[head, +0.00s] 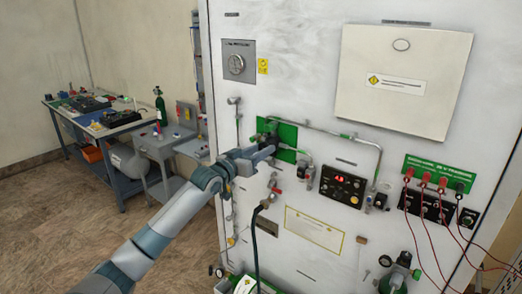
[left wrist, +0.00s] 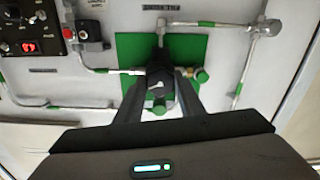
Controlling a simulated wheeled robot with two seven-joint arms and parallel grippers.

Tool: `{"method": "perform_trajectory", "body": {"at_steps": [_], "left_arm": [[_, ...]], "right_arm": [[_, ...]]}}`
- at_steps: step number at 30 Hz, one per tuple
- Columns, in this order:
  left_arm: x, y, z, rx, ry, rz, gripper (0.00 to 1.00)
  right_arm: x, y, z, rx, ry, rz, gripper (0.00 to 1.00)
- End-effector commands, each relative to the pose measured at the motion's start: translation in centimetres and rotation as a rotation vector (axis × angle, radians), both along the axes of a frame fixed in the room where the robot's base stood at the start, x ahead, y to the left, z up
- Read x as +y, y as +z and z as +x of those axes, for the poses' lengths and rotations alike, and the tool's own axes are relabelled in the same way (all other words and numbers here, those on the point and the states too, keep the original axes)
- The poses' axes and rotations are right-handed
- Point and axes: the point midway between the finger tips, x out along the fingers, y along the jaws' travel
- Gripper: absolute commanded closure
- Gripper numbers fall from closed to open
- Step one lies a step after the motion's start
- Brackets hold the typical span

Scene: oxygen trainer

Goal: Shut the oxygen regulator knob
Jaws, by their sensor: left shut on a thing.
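The oxygen regulator knob (left wrist: 159,82) is dark, with a small white mark, and sits in front of a green plate (left wrist: 195,48) in the left wrist view. In the head view the green plate (head: 289,133) is on the white panel. My left gripper (left wrist: 160,84) reaches the knob from the front, with one finger on each side, and is shut on it. In the head view my left gripper (head: 262,153) covers part of the plate, and the knob is mostly hidden. My right gripper is not in view.
Metal pipes (head: 335,131) run along the panel around the plate. A black control box with a red display (head: 342,187) is to the right. Red cables (head: 430,235) hang at far right. A workbench (head: 90,112) stands at the left over open floor.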

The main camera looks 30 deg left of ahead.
Motion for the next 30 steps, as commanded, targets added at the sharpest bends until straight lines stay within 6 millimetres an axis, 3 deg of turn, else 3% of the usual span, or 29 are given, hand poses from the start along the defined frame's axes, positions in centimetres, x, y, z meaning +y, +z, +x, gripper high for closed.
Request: {"method": "perform_trajectory", "body": {"at_steps": [30], "left_arm": [[-0.34, -0.32, 0.01, 0.081, -0.001, -0.947, 0.88]], "right_arm": [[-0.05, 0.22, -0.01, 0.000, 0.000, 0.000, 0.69]]}}
